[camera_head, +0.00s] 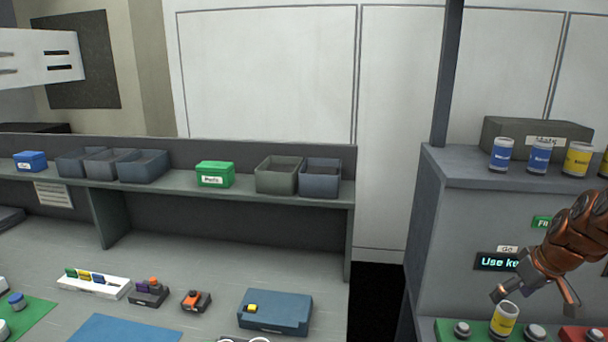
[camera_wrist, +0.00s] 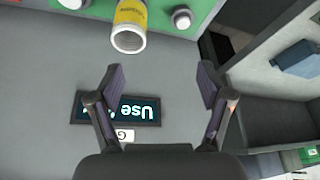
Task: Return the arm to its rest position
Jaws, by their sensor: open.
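My gripper (camera_head: 538,294) is at the right of the head view, in front of the grey machine cabinet (camera_head: 428,250). Its two fingers are spread, and nothing is between them. In the wrist view my gripper (camera_wrist: 158,88) also shows open and empty. A yellow can (camera_head: 504,320) stands on the green panel (camera_head: 450,330) just below and left of the fingers. In the wrist view the can (camera_wrist: 130,25) lies beyond the fingertips and apart from them. Part of the display (camera_head: 492,262) reading "Use ke" is hidden behind my gripper.
Blue cans (camera_head: 502,155) and yellow cans (camera_head: 578,159) stand on the cabinet top by a dark box (camera_head: 536,134). A dark post (camera_head: 446,75) rises at the cabinet's left. Left is a workbench with a shelf of bins (camera_head: 278,175) and a blue case (camera_head: 275,311). A gap separates bench and cabinet.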

